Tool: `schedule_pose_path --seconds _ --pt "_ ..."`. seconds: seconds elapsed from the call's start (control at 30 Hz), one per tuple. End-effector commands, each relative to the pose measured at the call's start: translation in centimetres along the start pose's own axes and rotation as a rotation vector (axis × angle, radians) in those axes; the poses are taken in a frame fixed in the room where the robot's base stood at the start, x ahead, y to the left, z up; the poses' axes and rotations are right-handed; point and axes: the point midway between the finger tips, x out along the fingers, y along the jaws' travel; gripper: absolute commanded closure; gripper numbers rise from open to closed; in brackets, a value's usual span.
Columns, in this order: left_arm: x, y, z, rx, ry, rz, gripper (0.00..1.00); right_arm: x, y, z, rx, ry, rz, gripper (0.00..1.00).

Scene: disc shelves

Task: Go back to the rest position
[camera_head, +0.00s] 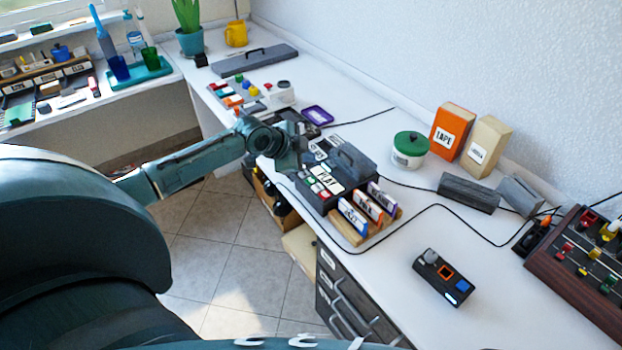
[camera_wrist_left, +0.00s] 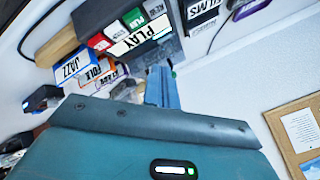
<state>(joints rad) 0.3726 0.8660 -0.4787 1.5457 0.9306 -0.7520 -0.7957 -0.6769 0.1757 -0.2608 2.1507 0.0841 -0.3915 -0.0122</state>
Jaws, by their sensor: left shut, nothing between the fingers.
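My left arm reaches in from the left in the head view, with its gripper (camera_head: 298,152) beside the dark player (camera_head: 352,165) on the long white desk. In the left wrist view the gripper fingers (camera_wrist_left: 160,88) are together and hold nothing. They appear in front of the player's edge (camera_wrist_left: 165,55); whether they touch it I cannot tell. The player has a large PLAY label and red and green buttons. A wooden rack (camera_head: 345,230) with several labelled disc cases, JAZZ (camera_wrist_left: 70,65) and FOLK (camera_wrist_left: 97,72) among them, stands beside the player. My right gripper is not in view.
A green-lidded tub (camera_head: 409,148), an orange TAPE box (camera_head: 452,130) and a tan box (camera_head: 486,146) stand along the wall. Black cables cross the desk. A small dark device (camera_head: 443,277) lies near the front edge. Tiled floor (camera_head: 225,245) is open left of the desk.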

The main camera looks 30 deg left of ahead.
Motion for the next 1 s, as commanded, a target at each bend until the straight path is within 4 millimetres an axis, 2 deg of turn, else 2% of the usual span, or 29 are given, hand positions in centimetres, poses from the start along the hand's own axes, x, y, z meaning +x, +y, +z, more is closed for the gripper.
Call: schedule_pose_path --seconds 0.43,0.53,0.57,0.67,0.77,0.8,0.9,1.0 --pt "0.0 0.1 0.0 -0.001 0.0 0.001 1.0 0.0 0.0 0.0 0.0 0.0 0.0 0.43" --pt "0.5 1.6 -0.2 -0.012 0.009 0.01 1.0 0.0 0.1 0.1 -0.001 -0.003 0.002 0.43" --pt "0.8 2.5 -0.4 -0.021 0.015 0.017 1.0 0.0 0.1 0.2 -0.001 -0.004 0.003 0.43" --pt "1.9 7.5 -1.2 -0.072 0.045 0.042 1.0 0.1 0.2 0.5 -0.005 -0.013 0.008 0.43" --pt "2.5 14.2 -2.4 -0.164 0.088 0.066 1.0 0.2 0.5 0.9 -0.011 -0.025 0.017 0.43" --pt "2.4 16.8 -3.0 -0.212 0.107 0.071 1.0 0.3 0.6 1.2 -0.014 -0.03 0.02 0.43" --pt "1.2 23.0 -4.3 -0.349 0.148 0.073 1.0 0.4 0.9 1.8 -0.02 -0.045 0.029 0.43" --pt "-0.9 27.8 -5.2 -0.501 0.174 0.055 1.0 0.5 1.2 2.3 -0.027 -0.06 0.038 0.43"
